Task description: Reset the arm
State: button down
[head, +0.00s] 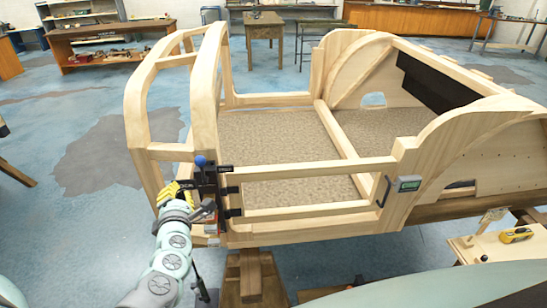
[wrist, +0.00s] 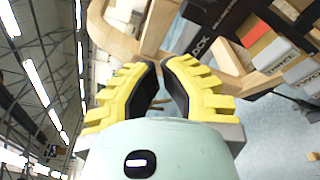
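My gripper (head: 176,188), with yellow ribbed fingers and black pads, is at the front left corner of the wooden bodyframe (head: 300,175), just left of a black clamp-like device with a blue knob (head: 201,161). In the wrist view, the two fingers (wrist: 159,72) stand apart with a narrow gap between their tips. Nothing shows held between them. The black device (wrist: 213,27) is beyond the right finger there, with wooden bars behind. I cannot tell whether a finger touches the device or the post.
A digital gauge (head: 409,184) and a black handle (head: 383,191) are on the frame's right front post. A small table with a yellow tool (head: 515,235) stands at the right. Workbenches (head: 108,38) line the back. Blue floor (head: 70,225) is open at the left.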

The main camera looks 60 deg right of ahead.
jog(key=shift+s+a, duration=0.2)
jog(key=shift+a, duration=0.15)
